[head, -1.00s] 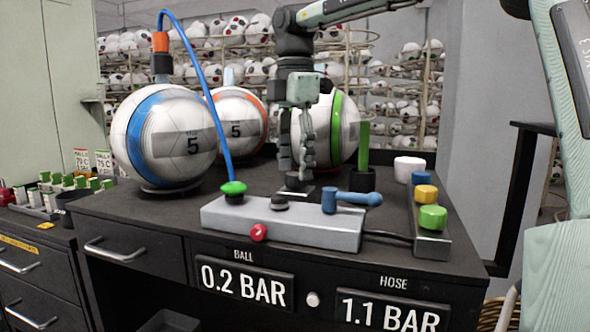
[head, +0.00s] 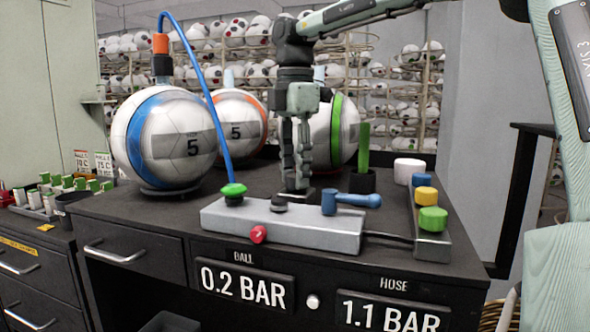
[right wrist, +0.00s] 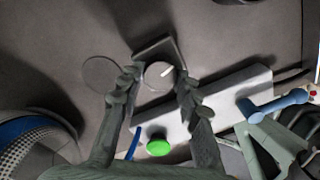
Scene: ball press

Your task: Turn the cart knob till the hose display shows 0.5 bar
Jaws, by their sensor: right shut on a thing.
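The hose display (head: 394,313) on the cart front reads 1.1 BAR. The ball display (head: 244,285) reads 0.2 BAR. The round grey cart knob (right wrist: 158,75), with a white mark, sits on a square plate behind the grey valve box (head: 290,224). My right gripper (head: 297,188) points down behind the box and is shut on the knob, its fingers on either side in the right wrist view (right wrist: 156,82). In the head view the fingers mostly hide the knob. My left gripper is not in view.
The box carries a green button (head: 233,190), a red knob (head: 258,234) and a blue lever (head: 350,200). A blue hose (head: 215,110) runs to a blue-banded ball (head: 165,138). Two more balls stand behind. Coloured buttons (head: 426,195) line a bar at right.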

